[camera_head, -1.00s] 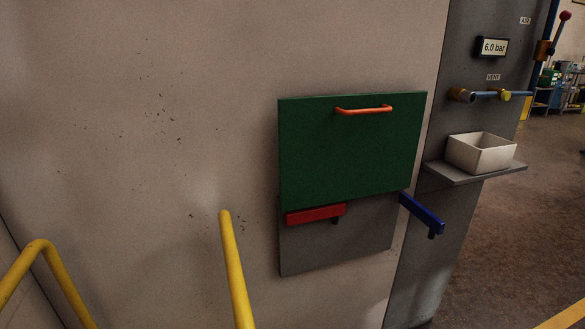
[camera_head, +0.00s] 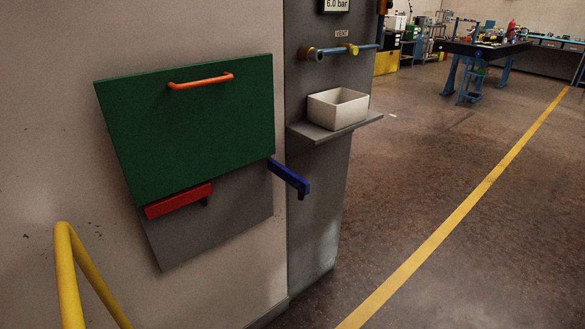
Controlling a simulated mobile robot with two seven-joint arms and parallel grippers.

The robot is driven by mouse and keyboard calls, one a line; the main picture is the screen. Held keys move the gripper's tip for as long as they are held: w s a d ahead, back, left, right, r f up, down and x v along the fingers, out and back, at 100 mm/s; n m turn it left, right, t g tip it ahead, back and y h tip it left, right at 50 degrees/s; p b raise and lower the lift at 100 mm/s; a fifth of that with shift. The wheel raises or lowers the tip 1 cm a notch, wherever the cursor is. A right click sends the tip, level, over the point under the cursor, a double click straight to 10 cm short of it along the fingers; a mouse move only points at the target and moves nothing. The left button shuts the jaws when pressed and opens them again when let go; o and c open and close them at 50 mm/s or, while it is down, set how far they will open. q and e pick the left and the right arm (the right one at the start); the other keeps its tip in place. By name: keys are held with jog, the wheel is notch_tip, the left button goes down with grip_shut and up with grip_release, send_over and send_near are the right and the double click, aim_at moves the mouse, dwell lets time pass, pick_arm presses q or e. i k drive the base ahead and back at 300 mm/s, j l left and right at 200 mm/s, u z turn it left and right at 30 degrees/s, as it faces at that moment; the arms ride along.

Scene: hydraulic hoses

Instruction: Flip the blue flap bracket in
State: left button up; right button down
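The blue flap bracket (camera_head: 289,176) sticks out from the wall at the lower right corner of the green flap (camera_head: 190,128). It points out toward the right and has a small tab at its free end. A red bracket (camera_head: 179,201) lies flat along the flap's lower left edge, over the grey panel (camera_head: 215,226). The green flap carries an orange handle (camera_head: 201,82) near its top edge. Neither of my grippers shows in the head view.
A grey column (camera_head: 320,215) right of the flap carries a shelf (camera_head: 364,123) with a white bin (camera_head: 338,109). Above are a pipe with a yellow valve (camera_head: 352,49) and a gauge sign (camera_head: 336,5). A yellow rail (camera_head: 68,275) stands lower left. Open floor (camera_head: 440,235) lies right.

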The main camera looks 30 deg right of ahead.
aim_at(302, 185)
jog(key=l+u, duration=0.2)
jog(key=l, duration=0.4)
jog(key=l+u, duration=0.2)
jog(key=l, duration=0.45)
jog(key=l+u, duration=0.15)
jog(key=l, duration=0.45)
jog(key=l+u, duration=0.2)
jog(key=l, duration=0.45)
jog(key=k+l+u, duration=0.2)
jog(key=l, duration=0.35)
